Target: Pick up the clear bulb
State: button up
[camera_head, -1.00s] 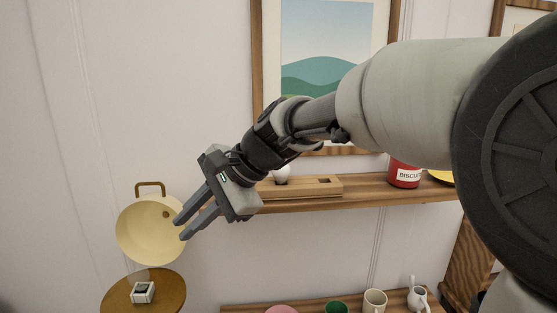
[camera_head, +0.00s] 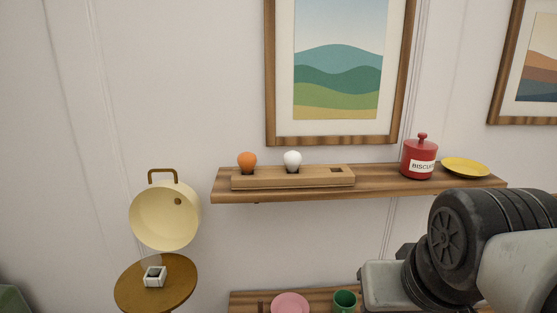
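A faint see-through rounded shape (camera_head: 152,262), which looks like the clear bulb, stands on a small white square holder (camera_head: 155,277). The holder has a dark top and sits on a round brown table (camera_head: 125,291) at the lower left. An orange bulb (camera_head: 247,161) and a white bulb (camera_head: 292,160) stand upright in a wooden block on the wall shelf; neither looks clear. My arm shows at the lower right, well apart from the round table. My gripper's fingers do not show, so what they hold is hidden.
The wall shelf (camera_head: 235,197) bears the wooden block (camera_head: 315,178), a red biscuit jar (camera_head: 419,158) and a yellow plate (camera_head: 466,167). A lower shelf holds a pink plate (camera_head: 290,304) and green mug (camera_head: 344,301).

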aim_at(151, 263)
jog(key=k+j+u, duration=0.15)
jog(key=j+u, duration=0.2)
jog(key=j, duration=0.2)
jog(key=k+j+u, duration=0.15)
jog(key=j, duration=0.15)
jog(key=i+j+u, duration=0.2)
jog(key=j, duration=0.15)
jog(key=k+j, duration=0.05)
jog(key=k, duration=0.05)
